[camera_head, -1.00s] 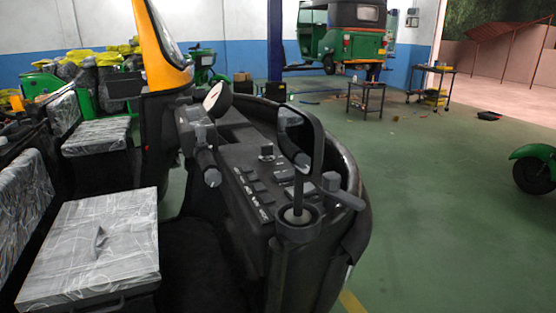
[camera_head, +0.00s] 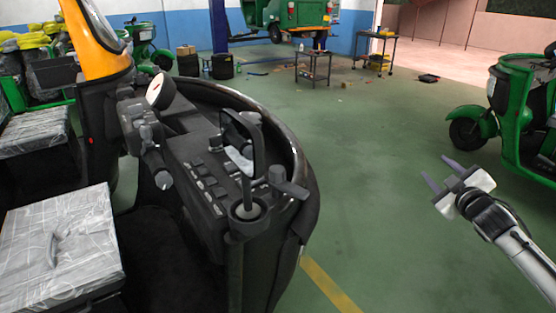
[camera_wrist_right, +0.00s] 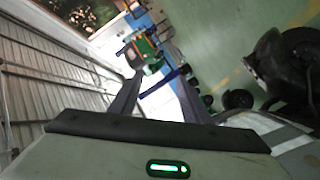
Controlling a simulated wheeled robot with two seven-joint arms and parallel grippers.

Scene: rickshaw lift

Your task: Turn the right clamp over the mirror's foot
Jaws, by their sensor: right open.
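The black-framed mirror (camera_head: 258,143) stands on a thin stem on the dark dashboard. Its round foot (camera_head: 248,210) sits in a cup-like seat at the dashboard's near right corner. The right clamp (camera_head: 288,186), a grey handle with a knob, is just right of the foot. I cannot tell whether it lies over the foot. My right gripper (camera_head: 437,171) is open and empty, out over the floor to the right, well apart from the clamp. Its open fingers also show in the right wrist view (camera_wrist_right: 158,76), where neither mirror nor clamp can be made out. My left gripper is out of view.
The black body shell (camera_head: 305,175) curves around the dashboard's right side. A grey-wrapped seat (camera_head: 62,245) is at lower left. A green rickshaw (camera_head: 525,110) stands at right, beyond my right arm. Green floor between it and the dashboard is clear.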

